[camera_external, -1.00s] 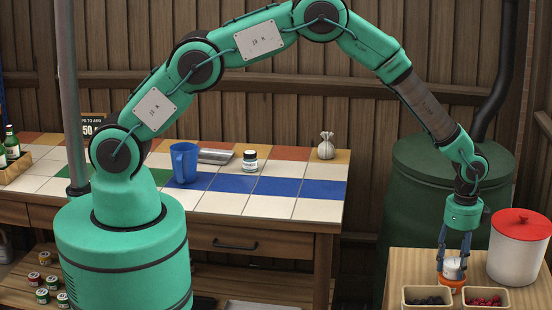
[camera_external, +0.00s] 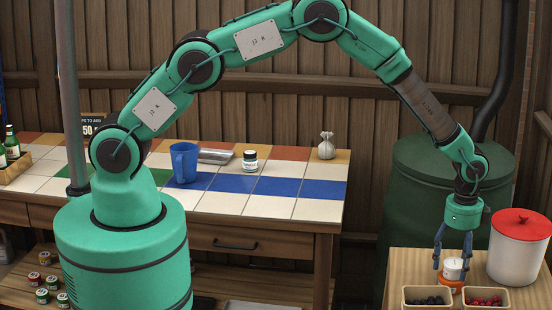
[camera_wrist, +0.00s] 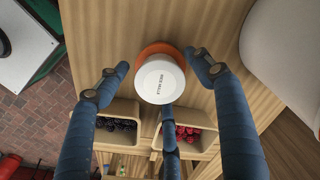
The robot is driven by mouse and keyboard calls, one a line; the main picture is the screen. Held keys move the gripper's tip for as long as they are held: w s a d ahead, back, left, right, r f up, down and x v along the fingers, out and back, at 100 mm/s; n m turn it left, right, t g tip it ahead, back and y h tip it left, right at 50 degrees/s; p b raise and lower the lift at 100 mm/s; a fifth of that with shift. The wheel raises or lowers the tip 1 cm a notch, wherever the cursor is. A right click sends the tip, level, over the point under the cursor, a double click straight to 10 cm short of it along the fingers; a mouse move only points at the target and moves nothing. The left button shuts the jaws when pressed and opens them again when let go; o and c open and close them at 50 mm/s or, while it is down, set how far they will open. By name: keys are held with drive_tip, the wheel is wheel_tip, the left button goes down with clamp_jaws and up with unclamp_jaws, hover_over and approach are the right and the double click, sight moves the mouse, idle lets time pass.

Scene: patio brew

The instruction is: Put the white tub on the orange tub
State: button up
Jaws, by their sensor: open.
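The white tub (camera_external: 453,265) sits upright on top of the orange tub (camera_external: 449,286) on the small wooden table at right. In the wrist view, the white tub's lid (camera_wrist: 160,80) with small print faces the camera, and an orange edge (camera_wrist: 157,48) shows from under it. The white tub hides most of the orange tub there. My gripper (camera_external: 452,262) is open, pointing down, with its blue fingers spread around the white tub. Gaps show between the white tub and the two side fingers; the third finger (camera_wrist: 168,118) is close to its near edge, contact unclear.
Two small wooden boxes of dark berries (camera_external: 427,301) and red berries (camera_external: 486,299) stand in front of the tubs. A large white canister with a red lid (camera_external: 519,250) stands close at right. Bare wooden tabletop (camera_external: 405,266) lies to the left.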

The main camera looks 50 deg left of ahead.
sight(455, 263)
wheel_tip(455, 263, up, 12)
drive_tip(key=p, duration=0.2)
idle(0.4)
idle(0.5)
